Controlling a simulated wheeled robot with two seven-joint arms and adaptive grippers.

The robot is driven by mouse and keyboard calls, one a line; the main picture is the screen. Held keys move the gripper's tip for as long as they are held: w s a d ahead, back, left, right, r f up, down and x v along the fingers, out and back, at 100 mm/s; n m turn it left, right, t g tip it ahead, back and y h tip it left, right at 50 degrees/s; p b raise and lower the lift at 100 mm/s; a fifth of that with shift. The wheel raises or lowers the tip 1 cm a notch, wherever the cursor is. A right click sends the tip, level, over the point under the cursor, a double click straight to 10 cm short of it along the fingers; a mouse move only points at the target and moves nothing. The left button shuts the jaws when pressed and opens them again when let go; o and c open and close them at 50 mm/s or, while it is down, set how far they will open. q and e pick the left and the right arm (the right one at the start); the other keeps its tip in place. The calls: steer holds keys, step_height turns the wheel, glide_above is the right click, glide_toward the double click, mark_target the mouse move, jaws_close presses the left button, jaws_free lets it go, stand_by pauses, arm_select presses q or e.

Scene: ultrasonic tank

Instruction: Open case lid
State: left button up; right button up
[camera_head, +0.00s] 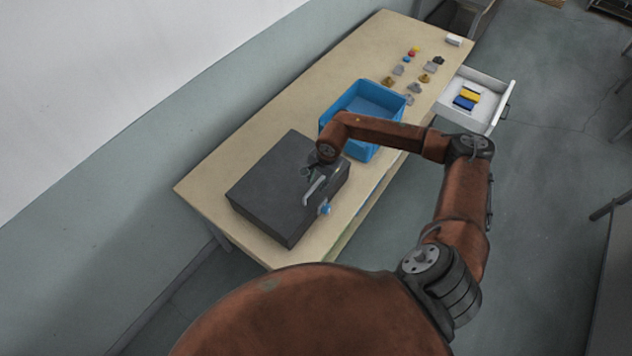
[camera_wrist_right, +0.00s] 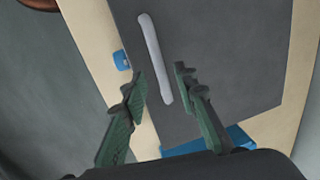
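The dark grey case (camera_head: 275,188) sits on the near part of the wooden table, with its lid down. A light grey bar handle (camera_head: 315,190) runs along the lid near its right edge, and a blue latch (camera_head: 325,209) is on that side. In the right wrist view the case (camera_wrist_right: 225,50), handle (camera_wrist_right: 153,50) and latch (camera_wrist_right: 121,60) all show. My right gripper (camera_wrist_right: 161,84) is open, its fingertips apart on either side of the handle's lower end. I cannot tell whether they touch it. In the head view my right gripper (camera_head: 308,173) is small above the case. My left gripper is not seen.
A blue bin (camera_head: 332,122) stands behind the case, under my right forearm. Several small parts (camera_head: 398,70) lie farther back on the table (camera_head: 215,165). An open white drawer (camera_head: 487,122) with blue and yellow items sticks out at the right. The table's left edge is clear.

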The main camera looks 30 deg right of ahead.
steer(key=shift+w+a+f, duration=0.1)
steer(key=shift+w+f, duration=0.05)
steer(key=shift+f, duration=0.7)
steer(key=shift+c, duration=0.4)
jaws_close()
